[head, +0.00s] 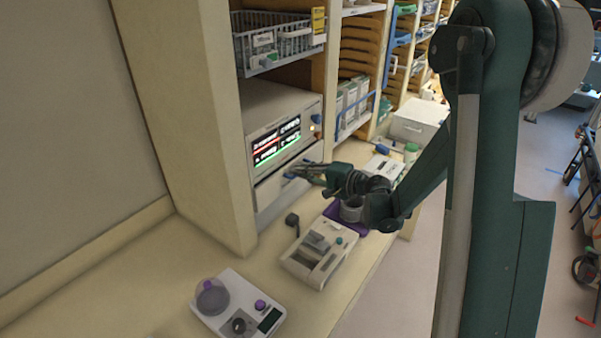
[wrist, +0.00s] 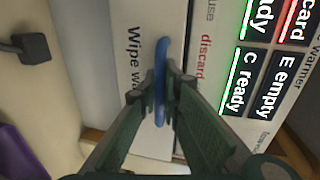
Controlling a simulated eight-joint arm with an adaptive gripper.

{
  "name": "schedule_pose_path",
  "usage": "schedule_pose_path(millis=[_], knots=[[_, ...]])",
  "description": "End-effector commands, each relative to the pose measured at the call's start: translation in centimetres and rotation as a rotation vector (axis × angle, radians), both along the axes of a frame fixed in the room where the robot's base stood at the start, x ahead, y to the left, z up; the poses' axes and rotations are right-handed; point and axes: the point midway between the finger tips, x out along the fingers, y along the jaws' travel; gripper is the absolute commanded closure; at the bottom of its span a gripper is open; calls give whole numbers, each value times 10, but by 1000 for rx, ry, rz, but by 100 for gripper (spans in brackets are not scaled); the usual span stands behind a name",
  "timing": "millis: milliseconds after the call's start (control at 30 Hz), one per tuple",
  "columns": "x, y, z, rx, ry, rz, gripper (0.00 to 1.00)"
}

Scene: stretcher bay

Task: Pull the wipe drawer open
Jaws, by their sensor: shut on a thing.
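The wipe drawer (head: 268,191) is the pale panel low on the white warmer, under its lit screen. In the wrist view its front (wrist: 128,25) carries black lettering starting "Wipe wa". Its blue bar handle (wrist: 162,58) runs upright in that view. My gripper (wrist: 161,95) is shut on this handle, one green finger on each side. In the head view my gripper (head: 297,172) reaches in from the right to the drawer front, hiding part of it. I cannot tell from these views whether the drawer stands out from the warmer.
The warmer (head: 283,105) has a display with red and green text. On the counter are a white device with a slot (head: 319,254), a scale-like device (head: 239,306), a small black object (head: 292,222) and a purple tray (head: 334,212).

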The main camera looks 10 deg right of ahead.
Motion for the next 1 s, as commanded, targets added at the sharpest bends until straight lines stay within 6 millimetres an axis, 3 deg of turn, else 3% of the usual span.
schedule_pose_path(millis=[367,1000], knots=[[-21,-22,-2,0,0,-2,100],[-116,-118,-2,-1,1,-4,100]])
